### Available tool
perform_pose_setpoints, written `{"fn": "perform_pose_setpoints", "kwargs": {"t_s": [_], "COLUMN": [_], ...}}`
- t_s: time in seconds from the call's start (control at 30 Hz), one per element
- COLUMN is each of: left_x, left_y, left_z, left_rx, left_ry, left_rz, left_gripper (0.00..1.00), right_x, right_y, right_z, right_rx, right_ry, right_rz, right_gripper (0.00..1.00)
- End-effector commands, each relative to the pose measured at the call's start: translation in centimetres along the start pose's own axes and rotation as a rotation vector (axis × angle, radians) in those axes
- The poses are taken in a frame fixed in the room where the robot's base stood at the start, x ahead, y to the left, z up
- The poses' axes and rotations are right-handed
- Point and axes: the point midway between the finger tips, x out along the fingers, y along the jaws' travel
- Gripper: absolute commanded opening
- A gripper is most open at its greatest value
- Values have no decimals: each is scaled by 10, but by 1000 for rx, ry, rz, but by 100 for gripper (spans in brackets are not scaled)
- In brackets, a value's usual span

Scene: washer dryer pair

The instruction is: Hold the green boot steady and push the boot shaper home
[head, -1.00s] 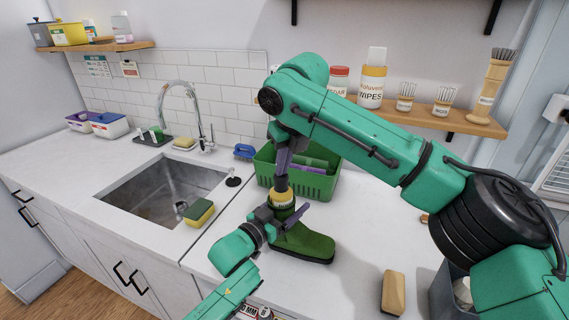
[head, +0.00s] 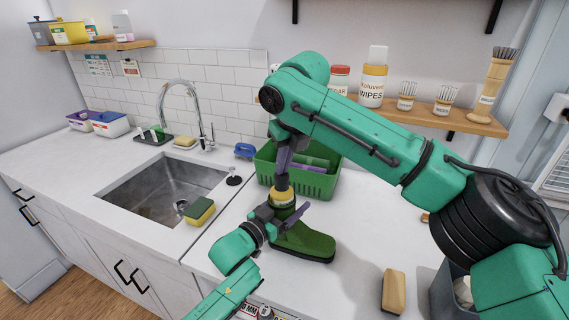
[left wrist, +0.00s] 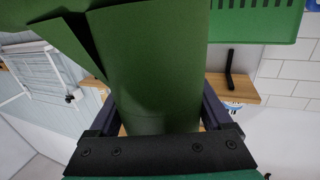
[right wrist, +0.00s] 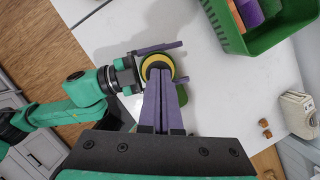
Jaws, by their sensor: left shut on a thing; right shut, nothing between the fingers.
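The green boot (head: 304,243) stands on the white worktop with its toe to the right. My left gripper (head: 282,213) is shut around the boot's shaft, which fills the left wrist view (left wrist: 150,70) between the fingers. The boot shaper (head: 283,196), with a yellow top, sits in the boot's opening; how deep it goes is hidden. In the right wrist view its round yellow and dark top (right wrist: 157,68) shows beyond the fingers. My right gripper (head: 283,172) is shut and empty, pointing down, its purple fingertips at the shaper's top; I cannot tell whether they touch.
A green basket (head: 320,185) stands just behind the boot. The sink (head: 160,190) lies to the left, with a sponge (head: 199,211) on its edge. A tan block (head: 393,292) lies at the front right. A shelf (head: 430,115) with bottles and brushes hangs behind.

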Motion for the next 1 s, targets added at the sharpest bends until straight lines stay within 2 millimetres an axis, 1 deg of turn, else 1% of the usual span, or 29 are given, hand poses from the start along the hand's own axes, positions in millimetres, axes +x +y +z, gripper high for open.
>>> {"fn": "perform_pose_setpoints", "kwargs": {"t_s": [0.03, 0.57, 0.67, 0.9, 1.0], "left_x": [1, 1, 1, 0, 0], "left_y": [10, 10, 10, 7, 6], "left_z": [-2, -2, -2, -2, -2], "left_rx": [2, 0, 0, -1, -1], "left_ry": [15, 15, 15, 12, 10], "left_rz": [19, 19, 19, 15, 12], "left_gripper": [6, 6, 6, 6, 6], "right_x": [15, 14, 6, -23, -27], "right_y": [-2, -1, -1, -1, -1], "right_z": [-6, -6, -3, 6, 8], "right_rx": [6, 5, 5, 4, 2], "right_ry": [26, 26, 26, 22, 22], "right_rz": [1, 2, 1, 1, 0], "right_gripper": [0, 0, 0, 0, 0]}}
